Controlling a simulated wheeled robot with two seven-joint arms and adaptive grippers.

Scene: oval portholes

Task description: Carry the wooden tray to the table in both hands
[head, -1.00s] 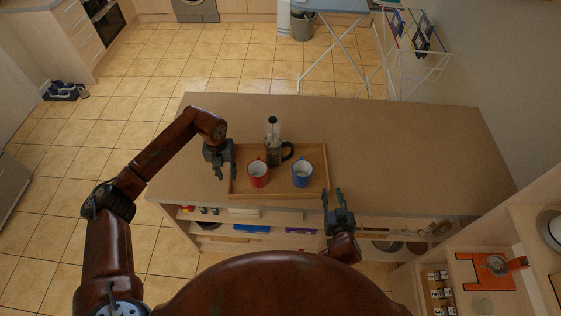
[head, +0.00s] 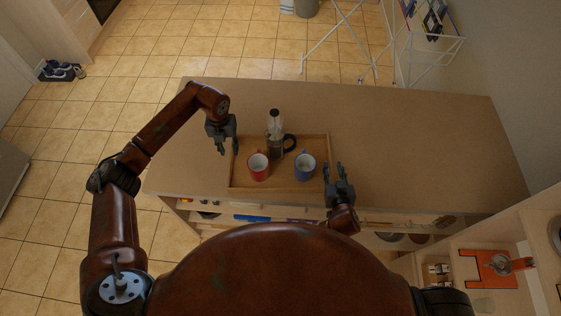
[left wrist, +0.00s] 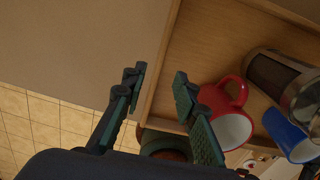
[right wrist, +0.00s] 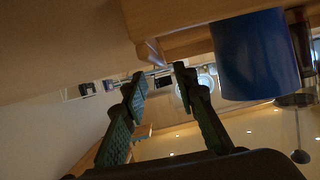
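The wooden tray (head: 280,188) lies on the counter and holds a red mug (head: 258,168), a blue mug (head: 305,167) and a glass coffee press (head: 276,135). My left gripper (head: 230,146) is open at the tray's left edge. In the left wrist view the tray's wall (left wrist: 164,65) runs between the parted fingers (left wrist: 161,78), apparently not clamped. My right gripper (head: 334,168) is open at the tray's right edge. In the right wrist view the tray's rim (right wrist: 185,42) ends near the gap between the fingers (right wrist: 158,77). I cannot tell whether either gripper touches the tray.
The brown counter (head: 420,150) is clear to the right of the tray. Open shelves with items (head: 250,218) are under its near edge. A drying rack (head: 425,50) stands beyond it. A side shelf with an orange item (head: 487,268) is at lower right. Tiled floor (head: 50,200) is open at left.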

